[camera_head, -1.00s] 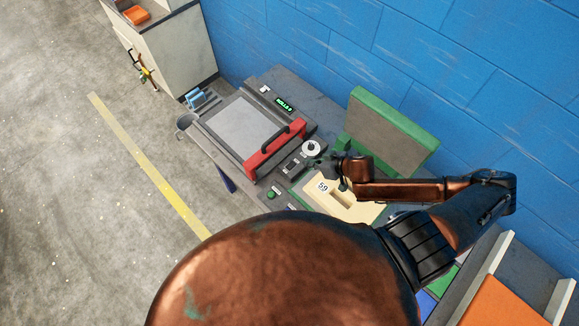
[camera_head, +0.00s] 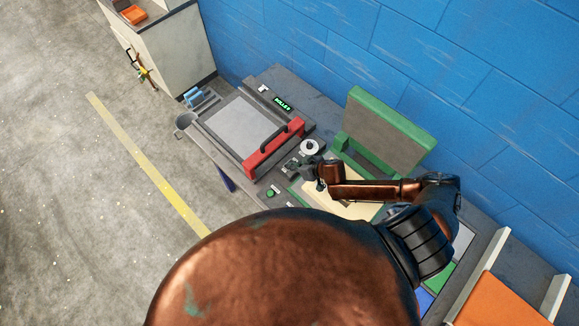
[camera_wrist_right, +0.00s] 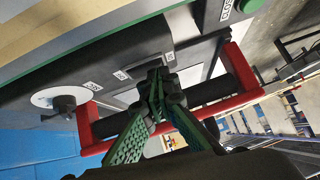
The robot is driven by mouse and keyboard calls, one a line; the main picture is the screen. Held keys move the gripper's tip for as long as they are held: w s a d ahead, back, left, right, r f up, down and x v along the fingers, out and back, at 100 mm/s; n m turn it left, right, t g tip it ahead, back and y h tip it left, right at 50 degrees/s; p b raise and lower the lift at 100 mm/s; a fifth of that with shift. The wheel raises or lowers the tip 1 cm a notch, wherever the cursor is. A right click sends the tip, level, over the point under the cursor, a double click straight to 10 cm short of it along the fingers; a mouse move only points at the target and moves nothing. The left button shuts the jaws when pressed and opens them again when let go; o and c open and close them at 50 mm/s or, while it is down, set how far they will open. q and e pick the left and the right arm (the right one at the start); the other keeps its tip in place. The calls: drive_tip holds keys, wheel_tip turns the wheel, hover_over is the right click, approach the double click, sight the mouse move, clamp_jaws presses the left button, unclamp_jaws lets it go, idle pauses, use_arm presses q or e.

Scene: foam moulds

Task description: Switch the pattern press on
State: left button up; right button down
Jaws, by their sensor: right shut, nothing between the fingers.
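The pattern press (camera_head: 240,125) stands on the grey bench, with a pale flat plate, a red front bar (camera_head: 273,150) with a black handle, and a lit green display (camera_head: 284,104). My right gripper (camera_head: 305,172) is shut and empty over the small control panel in front of the red bar. In the right wrist view its fingertips (camera_wrist_right: 157,85) overlap a small dark control between white labels. Whether they touch it I cannot tell. A white dial (camera_head: 309,147) with a dark knob is close by, also in the wrist view (camera_wrist_right: 60,96). My left gripper is not in view.
A green mould box with an upright lid (camera_head: 385,135) stands right of the panel, partly behind my right arm. A green button (camera_head: 271,191) sits on the bench front. A blue wall (camera_head: 450,80) closes the back. The floor at left is open.

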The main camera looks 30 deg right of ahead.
drive_tip(key=shift+a+f, duration=0.15)
drive_tip(key=shift+f, duration=0.05)
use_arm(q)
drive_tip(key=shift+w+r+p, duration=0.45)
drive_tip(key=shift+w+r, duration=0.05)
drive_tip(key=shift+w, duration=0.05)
use_arm(e)
drive_tip(key=shift+w+d+r, duration=0.2)
drive_tip(key=shift+w+d, duration=0.1)
drive_tip(key=shift+d, duration=0.45)
